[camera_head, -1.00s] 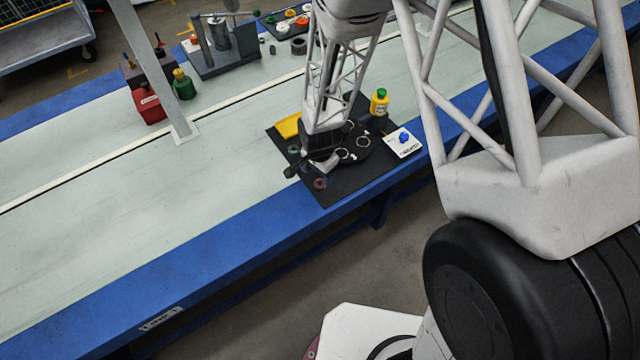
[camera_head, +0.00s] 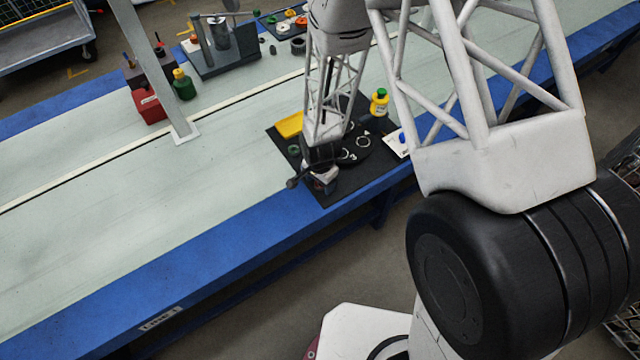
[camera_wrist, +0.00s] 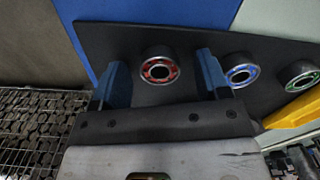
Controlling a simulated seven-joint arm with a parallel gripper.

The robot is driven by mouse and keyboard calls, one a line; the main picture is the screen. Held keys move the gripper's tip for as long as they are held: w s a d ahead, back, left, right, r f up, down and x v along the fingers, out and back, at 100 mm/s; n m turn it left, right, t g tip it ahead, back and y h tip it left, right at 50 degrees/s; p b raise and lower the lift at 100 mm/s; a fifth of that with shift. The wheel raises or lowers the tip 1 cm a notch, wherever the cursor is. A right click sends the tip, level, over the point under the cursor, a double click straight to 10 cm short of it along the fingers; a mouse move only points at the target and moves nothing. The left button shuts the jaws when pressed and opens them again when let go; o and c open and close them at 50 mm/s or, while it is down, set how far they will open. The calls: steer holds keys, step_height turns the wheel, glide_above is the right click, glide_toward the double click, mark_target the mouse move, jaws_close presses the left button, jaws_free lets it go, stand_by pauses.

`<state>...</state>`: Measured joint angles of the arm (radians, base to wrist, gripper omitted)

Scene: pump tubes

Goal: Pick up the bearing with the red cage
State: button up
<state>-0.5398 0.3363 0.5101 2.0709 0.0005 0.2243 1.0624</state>
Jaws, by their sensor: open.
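The bearing with the red cage (camera_wrist: 160,72) lies on the black mat (camera_wrist: 105,42) in the wrist view, a metal ring with a dark outer body and red inside. My gripper (camera_wrist: 162,63) is open, one blue finger to the left of this bearing and one to the right. Neither finger visibly touches it, and the height of the fingertips above the mat is hard to tell. In the head view my gripper (camera_head: 320,182) is over the mat's near part and hides the red-caged bearing.
A blue-caged bearing (camera_wrist: 241,73) sits just right of my right finger. A green-caged bearing (camera_wrist: 299,78) and a yellow object (camera_wrist: 292,112) are farther right. In the head view, a round black plate with rings (camera_head: 358,148) and a yellow bottle (camera_head: 379,101) stand behind.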

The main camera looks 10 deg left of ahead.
stand_by(0.5)
steer(key=c, duration=1)
steer(key=shift+r, duration=0.2)
steer(key=shift+c, duration=0.2)
steer(key=shift+r, duration=1.1)
steer(key=s+d+r, duration=0.2)
steer(key=s+d, duration=0.6)
steer(key=s, duration=0.6)
steer(key=shift+r, duration=0.2)
